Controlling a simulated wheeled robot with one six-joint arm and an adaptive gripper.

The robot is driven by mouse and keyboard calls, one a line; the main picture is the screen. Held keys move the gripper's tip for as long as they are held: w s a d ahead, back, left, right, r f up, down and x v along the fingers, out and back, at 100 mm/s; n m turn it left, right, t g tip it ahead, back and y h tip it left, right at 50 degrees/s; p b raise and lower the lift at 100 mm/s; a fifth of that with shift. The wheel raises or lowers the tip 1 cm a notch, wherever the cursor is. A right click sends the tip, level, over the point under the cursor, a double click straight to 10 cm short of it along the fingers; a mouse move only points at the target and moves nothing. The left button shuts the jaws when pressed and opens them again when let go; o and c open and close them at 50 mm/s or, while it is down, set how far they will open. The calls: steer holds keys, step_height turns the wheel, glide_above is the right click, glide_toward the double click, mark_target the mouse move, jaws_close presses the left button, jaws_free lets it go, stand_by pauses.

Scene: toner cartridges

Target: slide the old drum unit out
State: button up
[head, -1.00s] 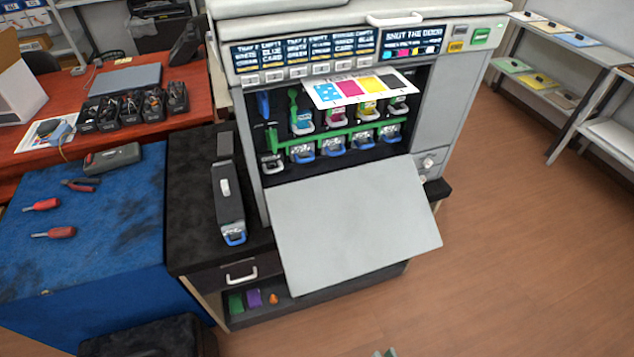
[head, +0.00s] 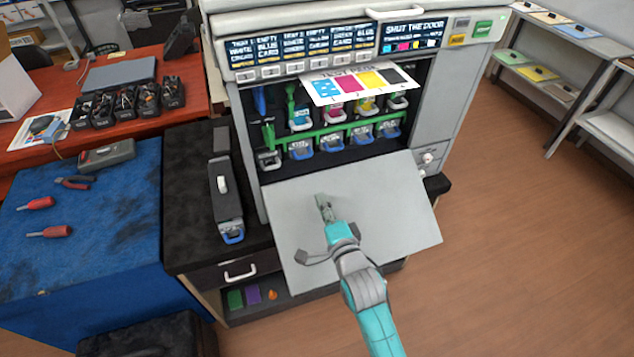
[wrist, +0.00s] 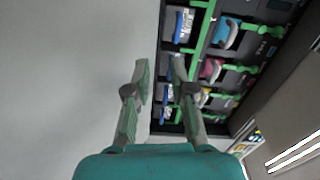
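The printer's front door (head: 400,215) hangs open, baring a dark bay. A lower row of drum units with blue handles sits there, one here (head: 331,144), beneath a green rail (head: 330,132). They also show in the wrist view, one here (wrist: 183,25). I cannot tell which is the old one. A similar long black unit with a blue handle (head: 227,200) lies on the black cabinet, left of the printer. My gripper (head: 323,203) is over the open door, below and in front of the row. In the wrist view my gripper (wrist: 160,70) is open, with nothing between its fingers.
Toner cartridges (head: 333,113) stand above the green rail. A printed test page (head: 360,84) juts out over the bay. A drawer with a white handle (head: 240,271) is below the black cabinet top. A blue-covered bench (head: 100,240) holds tools. The floor at right is clear.

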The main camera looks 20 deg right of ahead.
steer(key=m, duration=0.2)
glide_toward(305, 157)
steer(key=shift+w+f, duration=0.15)
steer(key=shift+f, duration=0.1)
steer(key=shift+w, duration=4.9)
jaws_close()
steer(key=shift+r, duration=0.1)
